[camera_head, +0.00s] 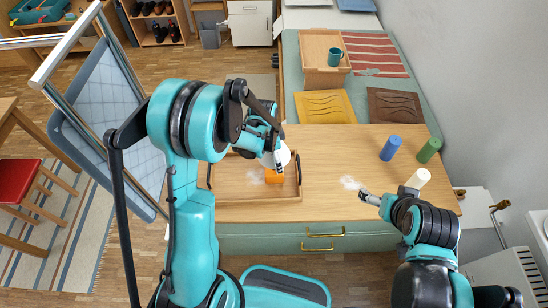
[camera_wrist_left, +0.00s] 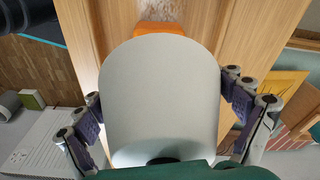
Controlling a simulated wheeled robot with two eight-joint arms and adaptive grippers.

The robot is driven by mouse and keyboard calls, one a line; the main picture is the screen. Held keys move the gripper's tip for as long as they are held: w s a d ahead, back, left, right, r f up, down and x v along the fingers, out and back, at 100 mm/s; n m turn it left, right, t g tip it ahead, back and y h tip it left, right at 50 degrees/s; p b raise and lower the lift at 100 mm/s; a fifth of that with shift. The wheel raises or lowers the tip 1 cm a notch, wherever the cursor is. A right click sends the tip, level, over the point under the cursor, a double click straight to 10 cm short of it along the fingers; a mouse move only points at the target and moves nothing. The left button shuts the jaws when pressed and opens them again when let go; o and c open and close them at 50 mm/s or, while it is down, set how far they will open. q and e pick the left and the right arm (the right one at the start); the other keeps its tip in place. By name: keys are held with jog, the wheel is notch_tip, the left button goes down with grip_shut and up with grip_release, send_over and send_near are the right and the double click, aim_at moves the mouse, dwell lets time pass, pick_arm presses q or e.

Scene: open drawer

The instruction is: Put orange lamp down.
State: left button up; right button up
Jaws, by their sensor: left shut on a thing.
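The orange lamp (camera_head: 273,177) has an orange base and a pale rounded shade. It is over or on a wooden tray (camera_head: 229,192) with dark handles; I cannot tell whether the base touches the tray. My left gripper (camera_head: 278,164) is shut on the lamp at its shade and partly hides it. In the left wrist view the pale shade (camera_wrist_left: 158,95) fills the space between the fingers, with a bit of the orange base (camera_wrist_left: 160,29) beyond it. My right gripper (camera_head: 369,198) is low over the counter, apart from the lamp; its finger opening is unclear.
Blue (camera_head: 390,148), green (camera_head: 428,150) and cream (camera_head: 418,178) cylinders stand at the counter's right. A drawer front with a brass handle (camera_head: 323,232) is below.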

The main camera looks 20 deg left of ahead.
pick_arm(q)
jog(key=shift+f, duration=0.15)
jog(key=o, duration=1.6)
jog(key=shift+c, duration=0.2)
jog(key=shift+r, duration=0.2)
